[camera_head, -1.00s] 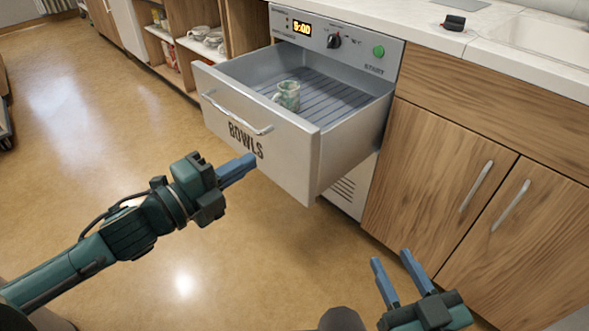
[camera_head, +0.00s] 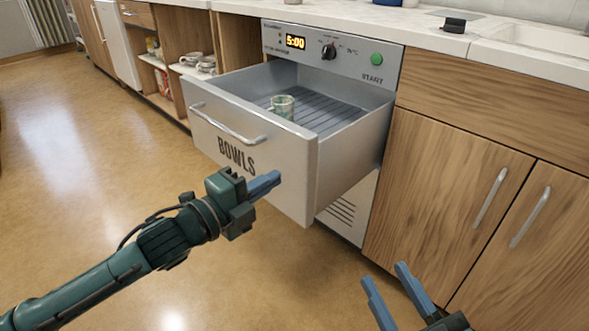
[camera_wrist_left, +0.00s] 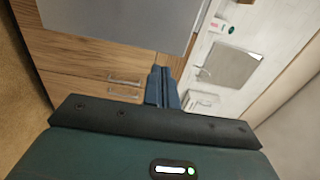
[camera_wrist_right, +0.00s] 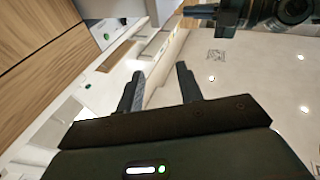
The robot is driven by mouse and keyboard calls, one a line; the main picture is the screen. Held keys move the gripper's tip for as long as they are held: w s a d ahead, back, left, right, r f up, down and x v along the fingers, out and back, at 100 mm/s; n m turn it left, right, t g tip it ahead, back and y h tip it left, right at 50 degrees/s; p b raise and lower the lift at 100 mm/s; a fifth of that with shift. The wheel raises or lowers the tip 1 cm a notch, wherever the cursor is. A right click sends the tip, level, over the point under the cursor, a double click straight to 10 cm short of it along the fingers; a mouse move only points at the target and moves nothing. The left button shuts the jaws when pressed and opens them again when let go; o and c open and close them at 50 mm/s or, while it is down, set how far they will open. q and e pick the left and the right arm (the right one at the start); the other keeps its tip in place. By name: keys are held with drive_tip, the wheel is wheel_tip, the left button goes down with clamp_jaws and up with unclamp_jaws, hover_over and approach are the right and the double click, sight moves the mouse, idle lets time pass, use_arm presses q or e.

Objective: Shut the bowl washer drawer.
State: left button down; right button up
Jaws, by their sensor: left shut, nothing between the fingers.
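The bowl washer drawer (camera_head: 255,160), a grey metal box with a bar handle and the word BOWLS on its front, is pulled out of the washer (camera_head: 345,55).
The washer panel shows 5:00, a knob (camera_head: 329,51) and a green start button (camera_head: 376,59). The floor (camera_head: 80,150) at left is clear.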

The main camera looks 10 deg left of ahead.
sight(306, 160)
use_arm(q)
drive_tip(key=b+x, duration=0.1)
drive_tip(key=x, duration=0.4)
drive_tip(key=shift+s, duration=0.1)
drive_tip(key=shift+b+x, duration=0.45)
drive_tip(key=shift+x, duration=0.35)
drive_tip(key=shift+w+d, duration=0.15)
drive_tip(key=shift+w, duration=0.1)
use_arm(e)
drive_tip(key=shift+w+r+n+t+y, duration=0.2)
drive_tip(key=shift+r+n+y, duration=0.15)
drive_tip(key=shift+r, duration=0.15)
drive_tip(key=shift+w+r+n+t+y, duration=0.15)
drive_tip(key=shift+r+n+t+y, duration=0.15)
drive_tip(key=shift+r, duration=0.2)
